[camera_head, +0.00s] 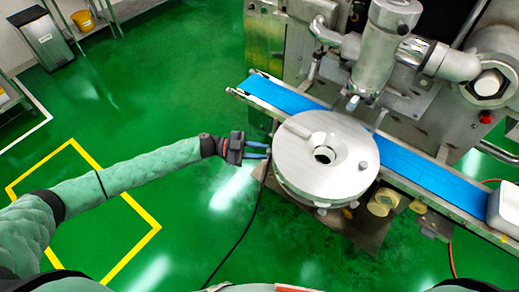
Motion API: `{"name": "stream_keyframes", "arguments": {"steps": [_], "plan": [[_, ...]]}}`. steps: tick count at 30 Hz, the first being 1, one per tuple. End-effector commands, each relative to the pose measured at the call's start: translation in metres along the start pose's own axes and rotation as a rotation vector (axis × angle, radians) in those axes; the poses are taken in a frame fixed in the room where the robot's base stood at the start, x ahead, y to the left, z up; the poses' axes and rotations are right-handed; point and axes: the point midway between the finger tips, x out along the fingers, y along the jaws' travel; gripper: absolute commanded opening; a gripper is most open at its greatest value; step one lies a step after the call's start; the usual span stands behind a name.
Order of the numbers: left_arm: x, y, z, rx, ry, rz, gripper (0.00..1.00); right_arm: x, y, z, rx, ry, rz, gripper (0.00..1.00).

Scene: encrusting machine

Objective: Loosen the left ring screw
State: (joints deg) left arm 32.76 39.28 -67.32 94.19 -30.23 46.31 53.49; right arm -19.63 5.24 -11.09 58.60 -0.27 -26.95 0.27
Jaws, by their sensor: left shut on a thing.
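A round metal disc (325,185) with a central hole sits at the front of the machine, beside the blue belt. My left gripper (267,151) reaches in from the left, with its blue fingers at the disc's left edge. It is shut on a small part there, which I take to be the left ring screw. The screw itself is hidden between the fingers and the disc's edge. A small metal knob (362,165) stands on the right side of the disc. My right gripper is not in view.
A blue conveyor belt (420,170) runs diagonally behind the disc. A metal nozzle column (383,50) stands above it. A black cable (240,236) hangs to the floor below my left gripper.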

Motion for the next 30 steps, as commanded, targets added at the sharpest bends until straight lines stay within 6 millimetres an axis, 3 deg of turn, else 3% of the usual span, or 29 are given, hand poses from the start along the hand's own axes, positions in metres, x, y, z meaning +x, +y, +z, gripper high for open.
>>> {"name": "stream_keyframes", "arguments": {"steps": [12,13,16,25,30], "plan": [[0.000,0.002,0.003,-0.012,-0.002,0.001,0.01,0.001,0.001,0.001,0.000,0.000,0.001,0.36],[0.000,0.002,0.003,-0.011,-0.002,0.001,0.26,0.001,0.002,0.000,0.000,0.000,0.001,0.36],[0.000,0.002,0.003,-0.011,-0.002,0.001,0.46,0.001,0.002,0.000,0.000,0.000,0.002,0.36],[-0.001,0.001,0.001,-0.009,-0.001,0.000,0.46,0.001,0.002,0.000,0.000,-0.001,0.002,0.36],[-0.011,0.001,0.003,-0.009,-0.002,-0.001,0.46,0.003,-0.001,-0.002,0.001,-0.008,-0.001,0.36]]}}
